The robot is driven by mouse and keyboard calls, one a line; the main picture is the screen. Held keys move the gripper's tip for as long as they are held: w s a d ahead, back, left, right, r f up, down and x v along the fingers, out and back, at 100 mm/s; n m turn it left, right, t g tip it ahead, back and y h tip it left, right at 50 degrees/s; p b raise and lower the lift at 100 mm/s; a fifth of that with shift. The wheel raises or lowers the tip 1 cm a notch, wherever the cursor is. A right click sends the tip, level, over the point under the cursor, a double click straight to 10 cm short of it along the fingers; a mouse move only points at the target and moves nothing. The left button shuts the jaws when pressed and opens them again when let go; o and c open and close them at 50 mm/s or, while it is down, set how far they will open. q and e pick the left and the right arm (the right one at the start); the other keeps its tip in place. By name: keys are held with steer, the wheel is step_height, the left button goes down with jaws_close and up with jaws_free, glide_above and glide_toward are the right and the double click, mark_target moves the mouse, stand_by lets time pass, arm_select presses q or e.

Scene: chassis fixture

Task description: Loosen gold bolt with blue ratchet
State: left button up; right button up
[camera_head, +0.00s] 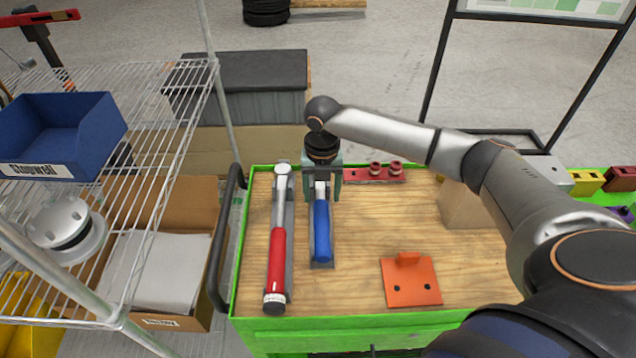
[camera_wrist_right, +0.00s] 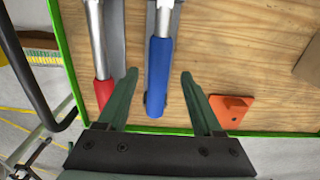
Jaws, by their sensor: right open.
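The blue ratchet (camera_head: 321,232) lies in a narrow grey holder on the wooden cart top, its blue handle toward the front. Its metal head is partly hidden under my right gripper (camera_head: 322,188). My right gripper points down over the ratchet's far end, with one green finger on each side. In the right wrist view the open fingers (camera_wrist_right: 158,88) stand apart, with the blue handle (camera_wrist_right: 158,75) showing between and beyond them. I cannot tell whether they touch it. No gold bolt can be made out. My left gripper is not in view.
A red-handled ratchet (camera_head: 276,262) lies left of the blue one. An orange bracket (camera_head: 411,285) lies at front right, and a red block (camera_head: 365,175) at the back. A wire shelf (camera_head: 150,120) stands to the left. The wood between ratchet and bracket is clear.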

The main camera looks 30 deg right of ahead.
mark_target(322, 210)
step_height(322, 210, down, 5)
steer(key=b, duration=0.4)
steer(key=shift+f+b, duration=0.2)
steer(key=shift+b, duration=0.15)
steer(key=shift+f, duration=1.5)
steer(key=shift+c, duration=0.4)
jaws_close()
steer(key=shift+w+r, duration=0.1)
steer(key=shift+r, duration=0.05)
